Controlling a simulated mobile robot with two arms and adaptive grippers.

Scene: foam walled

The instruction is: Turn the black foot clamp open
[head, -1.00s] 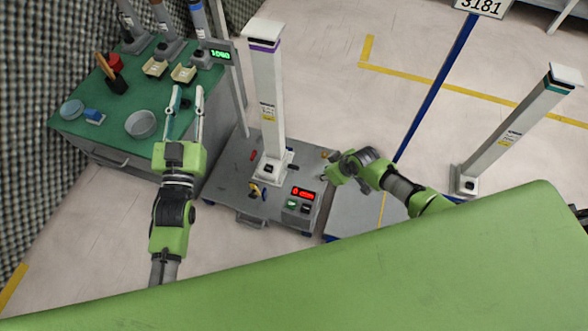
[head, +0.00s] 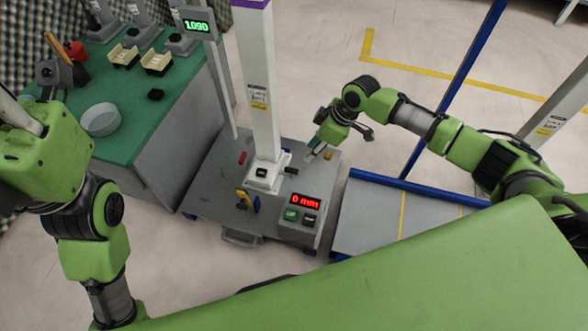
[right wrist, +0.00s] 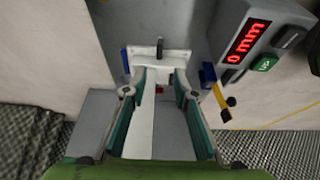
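The black foot clamp (head: 290,170) is a short dark lever at the right side of the white column's foot (head: 263,176). In the right wrist view the lever (right wrist: 160,47) stands just beyond the white foot (right wrist: 172,62). My right gripper (head: 318,153) is above the cart, up and right of the clamp, apart from it. In the right wrist view its two fingers (right wrist: 158,80) are spread, with nothing held; the white column runs between them in the picture. My left gripper (head: 22,112) is partly cut off at the left edge, its fingertips unclear.
The green bench (head: 130,135) stands left. A grey platform (head: 370,215) lies right.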

